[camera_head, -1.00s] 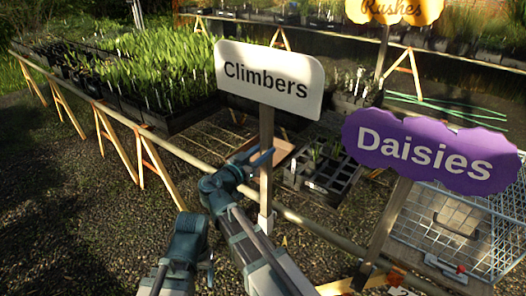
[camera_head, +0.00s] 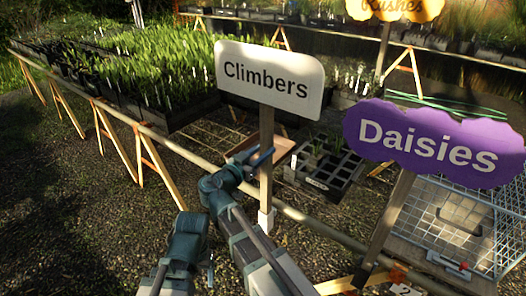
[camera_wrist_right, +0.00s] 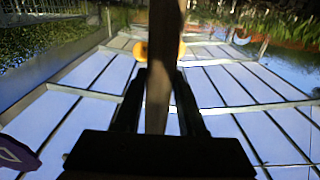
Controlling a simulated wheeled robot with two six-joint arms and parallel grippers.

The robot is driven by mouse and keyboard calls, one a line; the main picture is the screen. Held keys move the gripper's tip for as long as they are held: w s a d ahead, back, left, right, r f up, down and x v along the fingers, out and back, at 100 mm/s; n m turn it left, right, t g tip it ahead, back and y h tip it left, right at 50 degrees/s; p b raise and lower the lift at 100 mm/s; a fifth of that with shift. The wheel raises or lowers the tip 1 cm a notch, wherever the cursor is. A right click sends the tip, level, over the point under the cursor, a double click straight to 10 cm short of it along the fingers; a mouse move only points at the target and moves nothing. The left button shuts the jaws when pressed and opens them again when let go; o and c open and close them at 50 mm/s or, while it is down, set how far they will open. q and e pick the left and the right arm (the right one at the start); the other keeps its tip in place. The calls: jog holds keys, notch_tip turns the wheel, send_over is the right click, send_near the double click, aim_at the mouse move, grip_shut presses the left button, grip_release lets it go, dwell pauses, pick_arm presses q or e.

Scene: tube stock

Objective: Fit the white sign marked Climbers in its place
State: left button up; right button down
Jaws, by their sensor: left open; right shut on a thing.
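The white Climbers sign (camera_head: 268,79) stands upright on a wooden post (camera_head: 266,140) in the head view. My right gripper (camera_head: 258,163) is shut on this post below the board. In the right wrist view the post (camera_wrist_right: 160,75) runs between the dark fingers (camera_wrist_right: 160,105). A white piece (camera_head: 266,218) shows at the post's lower end, by the bench rail. I cannot tell whether it belongs to the sign or is a holder. My left gripper (camera_head: 209,272) is low in front, apart from the sign, open and mostly hidden by its own arm.
A purple Daisies sign (camera_head: 433,143) stands close on the right, beside a wire basket (camera_head: 480,222). A yellow Rushes sign (camera_head: 395,8) is at the back. A black pot tray (camera_head: 325,170) lies behind the post. Seedling benches (camera_head: 190,112) fill the left; gravel lies in front.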

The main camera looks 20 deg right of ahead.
jog(key=shift+f+b, duration=1.3)
jog(key=shift+f, duration=0.2)
jog(key=shift+f+b, duration=0.45)
jog(key=shift+b, duration=0.1)
jog(key=shift+c, duration=2)
grip_release()
jog(key=shift+s, duration=0.1)
